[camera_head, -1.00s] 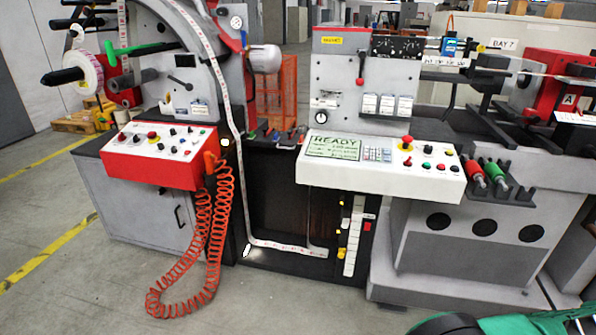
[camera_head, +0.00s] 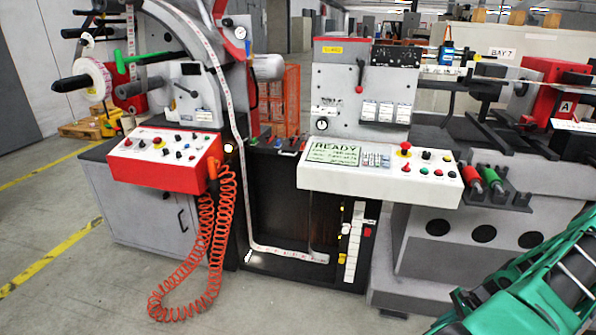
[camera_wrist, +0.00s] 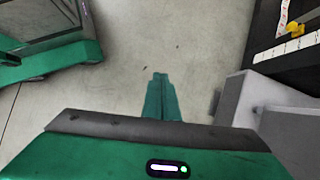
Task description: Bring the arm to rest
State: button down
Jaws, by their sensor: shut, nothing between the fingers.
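My gripper (camera_wrist: 160,86) shows in the wrist view with its two green fingers together, shut and empty, pointing down over bare concrete floor. In the head view my green arm (camera_head: 540,285) enters at the lower right corner, in front of the machine's right base; the fingertips cannot be made out there. The label rewinder's white control panel (camera_head: 380,183), with a screen reading READY, stands to the left of the arm and apart from it.
The machine's grey base (camera_wrist: 262,105) is close on the right in the wrist view. A red control box (camera_head: 165,158) with a coiled orange cable (camera_head: 225,225) is at the left. Red and green handled tools (camera_head: 482,178) sit beside the white panel. The floor (camera_head: 120,270) in front is clear.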

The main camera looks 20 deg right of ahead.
jog(key=w+a+r+n+g+h, duration=0.1)
jog(key=a+r+n+g, duration=0.15)
jog(key=r, duration=0.95)
jog(key=w+a+r+n+g+h, duration=0.15)
jog(key=a+r+n, duration=0.25)
jog(key=r, duration=0.8)
jog(key=w+a+r+n+g+h, duration=0.1)
jog(key=a+r+n+h, duration=0.2)
jog(key=r, duration=0.9)
jog(key=s+a+r+n+t, duration=0.1)
jog(key=s+a+r+n, duration=0.2)
jog(key=s+a+r, duration=0.3)
jog(key=s+a+r+n+t, duration=0.1)
jog(key=s+a+r+n, duration=0.3)
jog(key=a+r, duration=0.5)
jog(key=s+a, duration=0.2)
jog(key=a, duration=0.3)
jog(key=shift+s, duration=0.15)
jog(key=shift+a, duration=0.1)
jog(key=shift+w+f, duration=0.2)
jog(key=shift+w, duration=0.45)
